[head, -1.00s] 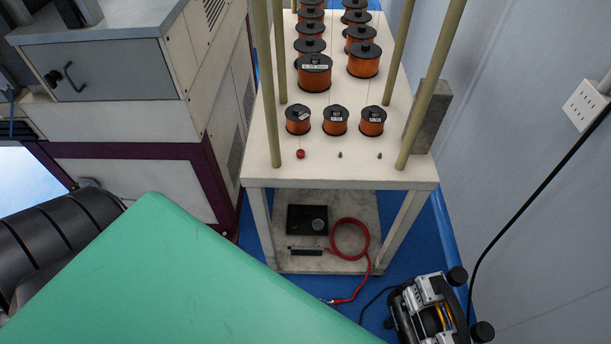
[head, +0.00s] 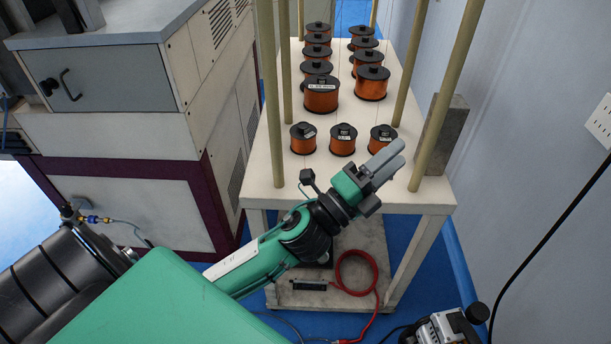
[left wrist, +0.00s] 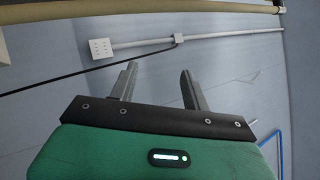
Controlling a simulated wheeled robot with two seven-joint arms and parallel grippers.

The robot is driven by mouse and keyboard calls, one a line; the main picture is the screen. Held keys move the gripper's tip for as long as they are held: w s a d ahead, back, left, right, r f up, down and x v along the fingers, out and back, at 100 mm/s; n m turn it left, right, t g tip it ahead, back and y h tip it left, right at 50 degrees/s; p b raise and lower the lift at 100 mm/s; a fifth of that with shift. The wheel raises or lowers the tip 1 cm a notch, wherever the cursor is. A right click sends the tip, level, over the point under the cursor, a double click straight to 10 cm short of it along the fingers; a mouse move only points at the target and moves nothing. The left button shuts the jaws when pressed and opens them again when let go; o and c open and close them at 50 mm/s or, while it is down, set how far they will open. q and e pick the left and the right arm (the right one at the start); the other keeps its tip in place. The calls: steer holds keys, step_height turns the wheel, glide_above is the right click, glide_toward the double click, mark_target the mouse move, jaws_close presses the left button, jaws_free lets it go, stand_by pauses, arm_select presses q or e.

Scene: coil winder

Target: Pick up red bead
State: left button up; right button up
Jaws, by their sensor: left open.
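The red bead does not show in either current view; its place near the front left of the white table (head: 262,165) is behind the dark part on my left wrist. My left gripper (head: 399,151) reaches over the table's front right edge in the head view, its fingers pointing up and right, away from the bead's side. In the left wrist view the left gripper (left wrist: 159,68) has its two fingers apart, with nothing between them and only the wall beyond. My right gripper is not in view.
Several orange wire spools (head: 321,96) stand on the table between tall tan posts (head: 447,95). A grey block (head: 444,134) is at the right edge. A grey cabinet (head: 107,80) stands left, the wall right. A red cable (head: 357,255) lies on the lower shelf.

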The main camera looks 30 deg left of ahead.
arm_select(q)
steer(key=s+d+r+m+g+h, duration=0.35)
steer(key=d+m+g+h, duration=0.45)
steer(key=m, duration=0.5)
steer(key=s+d+f+m+g, duration=0.3)
steer(key=f+m+g, duration=0.3)
steer(key=m+g, duration=0.9)
steer(key=w+a+f+m+t+y, duration=0.4)
steer(key=w+a+f+m+y, duration=0.2)
steer(key=a+f+m+y, duration=0.5)
steer(key=w+a+r+n+y, duration=0.1)
steer(key=w+a+r+y, duration=0.15)
steer(key=a+y, duration=0.45)
steer(key=w+a+r+y, duration=0.2)
steer(key=a+r+y, duration=0.1)
steer(key=a, duration=0.8)
steer(key=shift+t, duration=0.3)
steer(key=x, duration=0.8)
steer(key=shift+w+a+f, duration=0.1)
steer(key=shift+a+f, duration=0.15)
steer(key=shift+f, duration=0.05)
steer(key=x, duration=0.5)
steer(key=shift+w, duration=0.15)
steer(key=shift+r, duration=0.1)
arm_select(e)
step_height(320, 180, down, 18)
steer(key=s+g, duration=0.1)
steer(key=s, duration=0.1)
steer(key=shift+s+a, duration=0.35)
